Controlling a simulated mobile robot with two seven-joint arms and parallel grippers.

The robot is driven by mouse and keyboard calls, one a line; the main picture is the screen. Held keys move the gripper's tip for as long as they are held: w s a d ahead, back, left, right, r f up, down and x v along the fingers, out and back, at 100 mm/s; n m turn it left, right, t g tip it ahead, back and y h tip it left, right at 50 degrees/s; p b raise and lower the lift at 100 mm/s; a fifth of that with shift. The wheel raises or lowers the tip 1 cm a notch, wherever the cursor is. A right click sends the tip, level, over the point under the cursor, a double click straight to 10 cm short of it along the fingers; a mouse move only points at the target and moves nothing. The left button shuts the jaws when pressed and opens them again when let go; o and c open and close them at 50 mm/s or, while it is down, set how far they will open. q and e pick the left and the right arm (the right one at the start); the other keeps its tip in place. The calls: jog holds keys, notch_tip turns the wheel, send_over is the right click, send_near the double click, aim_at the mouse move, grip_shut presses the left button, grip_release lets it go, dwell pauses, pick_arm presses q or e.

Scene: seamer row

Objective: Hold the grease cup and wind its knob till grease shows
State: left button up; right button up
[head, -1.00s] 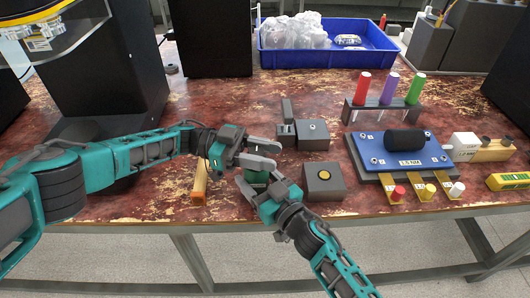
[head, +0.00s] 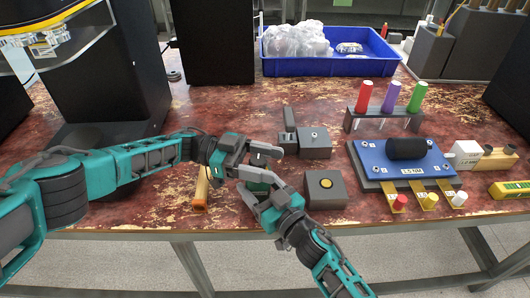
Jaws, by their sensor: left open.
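My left gripper (head: 266,161) is open, reaching in from the left just above and behind the green piece. My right gripper (head: 259,190) comes up from the front with its fingers around or beside the green piece. The fingers of both grippers overlap here, so I cannot tell whether the right one grips it.
A grey box with a yellow button (head: 326,184) stands close right of the grippers. Another grey box (head: 314,142) is behind it. An orange-ended tool (head: 201,190) lies left. A blue board (head: 400,165) and a blue bin (head: 330,66) are further off.

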aim_at(265, 161)
pick_arm(q)
notch_tip(265, 161, up, 10)
jog(key=shift+f, duration=0.1)
dwell(0.4)
pick_arm(e)
jog(key=o, duration=1.2)
jog(key=v, duration=1.2)
jog(key=shift+s, duration=0.1)
